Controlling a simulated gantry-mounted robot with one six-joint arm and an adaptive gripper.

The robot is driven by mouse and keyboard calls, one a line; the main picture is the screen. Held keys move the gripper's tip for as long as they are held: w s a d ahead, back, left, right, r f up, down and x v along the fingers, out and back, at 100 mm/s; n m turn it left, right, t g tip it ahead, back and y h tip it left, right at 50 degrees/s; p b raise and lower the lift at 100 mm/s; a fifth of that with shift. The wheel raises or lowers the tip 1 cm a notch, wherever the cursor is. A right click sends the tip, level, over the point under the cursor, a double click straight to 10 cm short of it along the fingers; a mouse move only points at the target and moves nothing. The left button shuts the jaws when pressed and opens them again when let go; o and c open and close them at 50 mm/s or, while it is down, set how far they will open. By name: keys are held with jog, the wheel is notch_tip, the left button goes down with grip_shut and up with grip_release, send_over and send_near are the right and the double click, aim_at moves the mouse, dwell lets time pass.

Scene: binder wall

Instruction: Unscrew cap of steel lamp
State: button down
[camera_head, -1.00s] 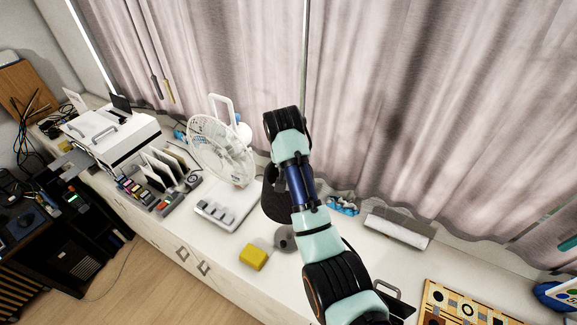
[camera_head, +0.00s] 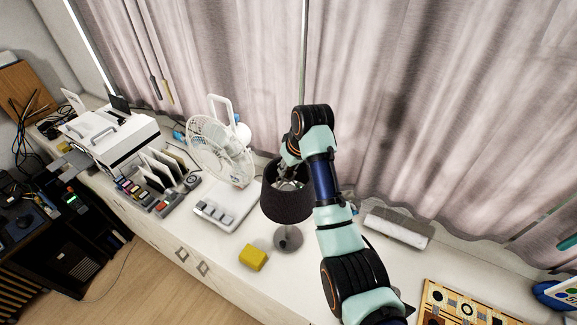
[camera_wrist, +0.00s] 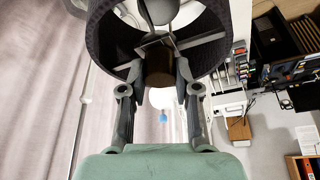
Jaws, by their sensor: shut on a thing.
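The steel lamp stands on the white counter, with a dark textured shade (camera_head: 287,205) and a round grey base (camera_head: 288,238). My gripper (camera_head: 288,176) reaches into the open top of the shade from above. In the wrist view my gripper (camera_wrist: 160,66) has its two fingers on either side of a small dark brown cap (camera_wrist: 159,72) at the middle of the shade, and is shut on it. Thin bars cross the shade opening (camera_wrist: 206,40) beside the cap. In the head view the cap is not clear behind my gripper.
A white fan (camera_head: 222,150) stands close to the left of the lamp, with a white switch strip (camera_head: 213,212) in front. A yellow block (camera_head: 253,257) lies front left of the lamp base. A grey-white box (camera_head: 399,228) lies to the right, near the curtain.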

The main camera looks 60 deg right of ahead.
jog(key=shift+d+n+y, duration=0.1)
jog(key=shift+n+y, duration=0.2)
jog(key=shift+n, duration=0.5)
jog(key=shift+f+n+y, duration=0.1)
jog(key=shift+n+y, duration=0.3)
jog(key=shift+n, duration=0.8)
jog(key=n+y, duration=0.1)
jog(key=n, duration=0.1)
jog(key=shift+n, duration=0.4)
jog(key=shift+n+t+y, duration=0.3)
jog(key=shift+n, duration=0.4)
